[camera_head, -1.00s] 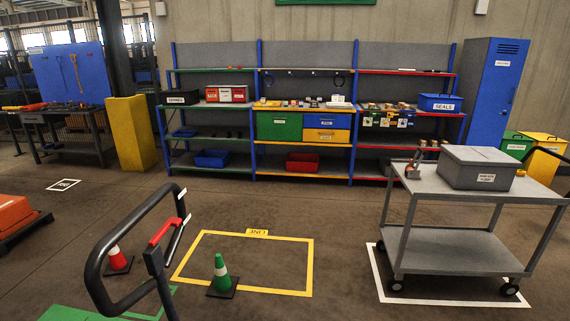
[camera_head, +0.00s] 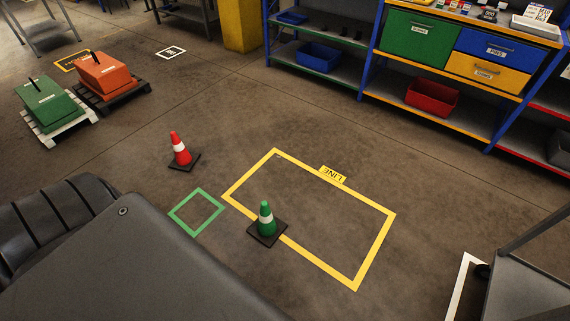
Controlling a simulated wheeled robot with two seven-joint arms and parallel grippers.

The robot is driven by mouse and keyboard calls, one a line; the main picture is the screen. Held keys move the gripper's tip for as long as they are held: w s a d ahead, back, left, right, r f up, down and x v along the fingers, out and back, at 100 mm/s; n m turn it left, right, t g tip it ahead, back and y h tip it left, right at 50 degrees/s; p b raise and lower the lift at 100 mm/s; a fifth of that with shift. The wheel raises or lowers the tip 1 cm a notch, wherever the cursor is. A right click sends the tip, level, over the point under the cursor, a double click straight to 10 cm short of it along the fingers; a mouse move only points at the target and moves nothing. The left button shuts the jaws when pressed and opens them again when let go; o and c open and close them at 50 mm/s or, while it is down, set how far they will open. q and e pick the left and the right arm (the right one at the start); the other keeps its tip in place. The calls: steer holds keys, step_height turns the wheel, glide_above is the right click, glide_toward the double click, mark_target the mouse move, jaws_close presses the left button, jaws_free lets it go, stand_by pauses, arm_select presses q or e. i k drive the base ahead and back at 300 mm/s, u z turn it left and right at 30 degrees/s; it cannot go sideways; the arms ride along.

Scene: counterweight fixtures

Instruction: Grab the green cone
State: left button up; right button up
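The green cone (camera_head: 265,219) has a white band and a black square base. It stands upright on the floor, its base over the left side line of the yellow taped rectangle (camera_head: 375,258). Neither of my grippers is in view, so their state does not show. A large dark grey form fills the lower left corner close to the camera; it hides the floor there.
A red cone (camera_head: 180,151) stands behind and left, near a green taped square (camera_head: 183,228). Green (camera_head: 47,103) and orange (camera_head: 105,75) boxes sit on pallets. Shelving (camera_head: 345,78) lines the back. A grey cart (camera_head: 530,290) stands at lower right.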

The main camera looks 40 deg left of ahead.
mark_target(267, 228)
steer(key=i, duration=2.3)
steer(key=u, duration=1.35)
steer(key=i, duration=0.4)
steer(key=u, duration=1.7)
